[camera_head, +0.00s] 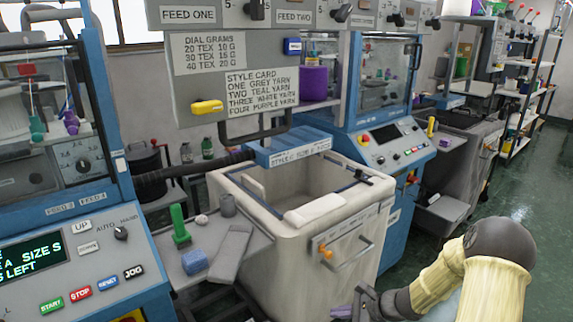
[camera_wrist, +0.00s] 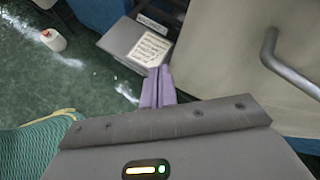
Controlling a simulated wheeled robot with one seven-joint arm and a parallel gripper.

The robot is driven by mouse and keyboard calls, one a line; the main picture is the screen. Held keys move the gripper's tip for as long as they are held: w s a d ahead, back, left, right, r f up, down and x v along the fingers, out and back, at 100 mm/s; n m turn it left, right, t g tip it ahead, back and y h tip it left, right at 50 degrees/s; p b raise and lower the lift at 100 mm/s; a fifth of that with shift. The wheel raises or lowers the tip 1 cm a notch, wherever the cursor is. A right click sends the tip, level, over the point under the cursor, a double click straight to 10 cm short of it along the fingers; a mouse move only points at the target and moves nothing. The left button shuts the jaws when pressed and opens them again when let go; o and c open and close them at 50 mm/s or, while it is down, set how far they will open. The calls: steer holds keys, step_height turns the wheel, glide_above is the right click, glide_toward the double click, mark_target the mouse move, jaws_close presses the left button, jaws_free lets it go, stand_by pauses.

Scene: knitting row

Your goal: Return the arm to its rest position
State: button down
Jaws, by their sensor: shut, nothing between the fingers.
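My arm comes in from the lower right of the head view, bent at a dark rounded joint between cream ribbed sleeves. My gripper (camera_head: 342,311) is low, at the bottom edge of the head view, in front of the pale bin (camera_head: 290,262). In the wrist view its purple fingers (camera_wrist: 157,78) are together and empty. They point toward a grey box (camera_wrist: 118,42) with a printed label on the floor and appear apart from it. The bin's metal handle (camera_wrist: 290,68) is to the right of the fingers.
Left of the bin, a narrow shelf carries a green spool-like piece (camera_head: 180,226) and a blue block (camera_head: 194,262). Blue machines stand behind and left. Green floor (camera_head: 525,185) is open at right. A white jug (camera_wrist: 53,40) and a green ribbed item (camera_wrist: 40,145) show in the wrist view.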

steer(key=s+r+n+g+h, duration=0.1)
steer(key=s+r+n+h, duration=0.4)
steer(key=s+r+n, duration=0.35)
steer(key=s+r+n+g+h, duration=0.1)
steer(key=s+r+n+h, duration=0.45)
steer(key=s+n, duration=0.5)
steer(key=w+p+v, duration=0.3)
steer(key=p+v, duration=1.1)
steer(key=shift+w+d+r+y, duration=0.2)
steer(key=shift+d+r+y, duration=0.15)
steer(key=shift+d, duration=0.15)
